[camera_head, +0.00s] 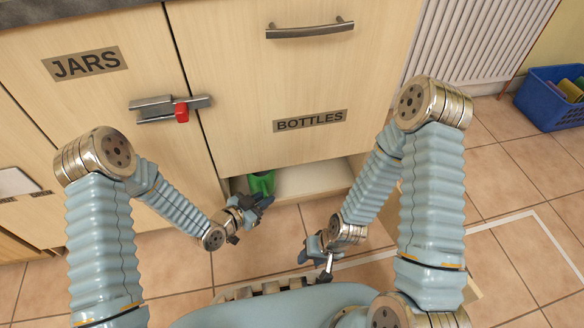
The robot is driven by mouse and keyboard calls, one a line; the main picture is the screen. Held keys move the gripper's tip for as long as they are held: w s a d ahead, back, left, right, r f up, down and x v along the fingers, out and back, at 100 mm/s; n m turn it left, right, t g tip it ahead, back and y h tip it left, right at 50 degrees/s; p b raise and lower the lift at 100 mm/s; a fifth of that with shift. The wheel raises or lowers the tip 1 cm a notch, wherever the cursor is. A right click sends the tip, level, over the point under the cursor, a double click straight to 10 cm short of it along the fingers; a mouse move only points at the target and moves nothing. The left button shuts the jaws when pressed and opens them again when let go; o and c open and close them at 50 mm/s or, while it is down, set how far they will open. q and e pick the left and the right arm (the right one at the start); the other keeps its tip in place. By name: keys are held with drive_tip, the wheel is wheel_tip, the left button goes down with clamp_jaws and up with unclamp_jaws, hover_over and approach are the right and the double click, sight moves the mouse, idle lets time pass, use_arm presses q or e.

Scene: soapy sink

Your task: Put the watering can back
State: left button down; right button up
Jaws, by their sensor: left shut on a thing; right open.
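A green watering can (261,183) is at the open low compartment under the BOTTLES front, near its left side. Only part of it shows; the rest is hidden by my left gripper and the cabinet front. My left gripper (262,201) is shut on the watering can, at the compartment's front edge. My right gripper (327,268) is open and empty, lower and to the right, in front of the cabinet above the tiled floor. The pale compartment floor (310,180) is bare to the right of the can.
The BOTTLES front (290,85) hangs directly above the opening. The JARS door (90,110) with a metal latch and red piece (182,111) is to the left. A blue crate (545,105) stands at the far right by a radiator (470,40). Tiled floor there is clear.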

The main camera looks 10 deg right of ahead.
use_arm(q)
drive_tip(key=w+d, duration=0.4)
drive_tip(key=d, duration=0.1)
drive_tip(key=w+d+b, duration=0.1)
drive_tip(key=w+d, duration=0.1)
drive_tip(key=d, duration=0.1)
drive_tip(key=shift+w+d, duration=0.1)
drive_tip(key=b+x, duration=0.1)
drive_tip(key=x, duration=0.2)
drive_tip(key=shift+w+d, duration=0.25)
drive_tip(key=shift+d, duration=0.05)
drive_tip(key=shift+f, duration=0.1)
drive_tip(key=shift+f, duration=0.15)
drive_tip(key=c, duration=1.1)
unclamp_jaws()
drive_tip(key=shift+o, duration=0.2)
